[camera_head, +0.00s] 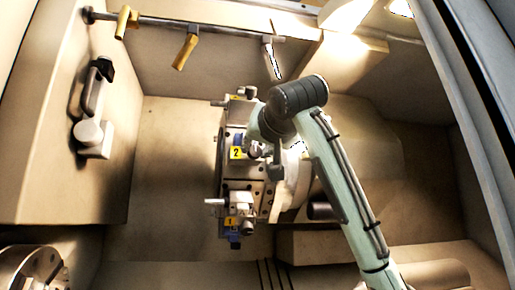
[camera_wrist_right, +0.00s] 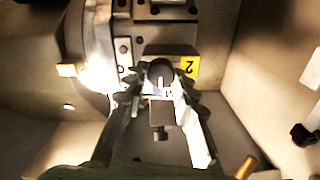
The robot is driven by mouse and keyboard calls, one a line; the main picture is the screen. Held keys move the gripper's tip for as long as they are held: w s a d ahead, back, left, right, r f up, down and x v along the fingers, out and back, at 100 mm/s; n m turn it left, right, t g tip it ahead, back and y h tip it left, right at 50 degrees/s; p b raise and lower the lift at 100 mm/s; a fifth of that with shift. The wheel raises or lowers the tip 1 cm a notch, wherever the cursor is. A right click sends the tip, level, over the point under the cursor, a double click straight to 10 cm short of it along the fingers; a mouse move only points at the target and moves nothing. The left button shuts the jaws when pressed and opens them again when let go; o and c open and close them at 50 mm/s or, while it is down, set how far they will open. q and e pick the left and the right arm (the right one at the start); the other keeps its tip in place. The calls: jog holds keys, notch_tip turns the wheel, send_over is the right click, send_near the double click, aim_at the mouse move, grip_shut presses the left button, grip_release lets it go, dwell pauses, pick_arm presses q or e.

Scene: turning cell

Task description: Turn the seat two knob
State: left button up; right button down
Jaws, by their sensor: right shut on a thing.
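The tool turret (camera_head: 262,203) stands in the middle of the machine's chamber, with yellow labels 1 (camera_head: 231,223) and 2 (camera_head: 237,153). My right gripper (camera_head: 270,152) reaches in from the right beside label 2, and its fingertips are largely hidden there. In the right wrist view, my right gripper (camera_wrist_right: 160,82) has its fingers on both sides of the dark round seat two knob (camera_wrist_right: 160,68) and is shut on it. Label 2 (camera_wrist_right: 187,66) sits just right of the knob. My left gripper is not in view.
A rail (camera_head: 190,27) with yellow nozzles (camera_head: 185,52) runs along the back wall. A grey handle fixture (camera_head: 91,138) is on the left wall. A round chuck (camera_head: 30,275) is at lower left. The floor left of the turret is clear.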

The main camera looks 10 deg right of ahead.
jog(key=shift+f+m, duration=0.1)
jog(key=shift+m, duration=0.3)
jog(key=m+b, duration=0.1)
jog(key=m, duration=0.2)
jog(key=shift+m+b, duration=0.3)
jog(key=shift+m, duration=0.1)
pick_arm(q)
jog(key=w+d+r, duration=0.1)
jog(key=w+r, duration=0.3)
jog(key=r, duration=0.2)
pick_arm(e)
jog(key=m, duration=0.3)
jog(key=shift+m, duration=0.4)
jog(key=m, duration=0.3)
jog(key=shift+m, duration=0.7)
jog(key=shift+d+m+p, duration=0.1)
jog(key=shift+m+p, duration=0.45)
jog(key=shift+m, duration=0.65)
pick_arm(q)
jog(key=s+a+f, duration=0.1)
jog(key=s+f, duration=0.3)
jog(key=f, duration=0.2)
pick_arm(e)
jog(key=shift+f+m, duration=0.15)
jog(key=shift+m, duration=1.25)
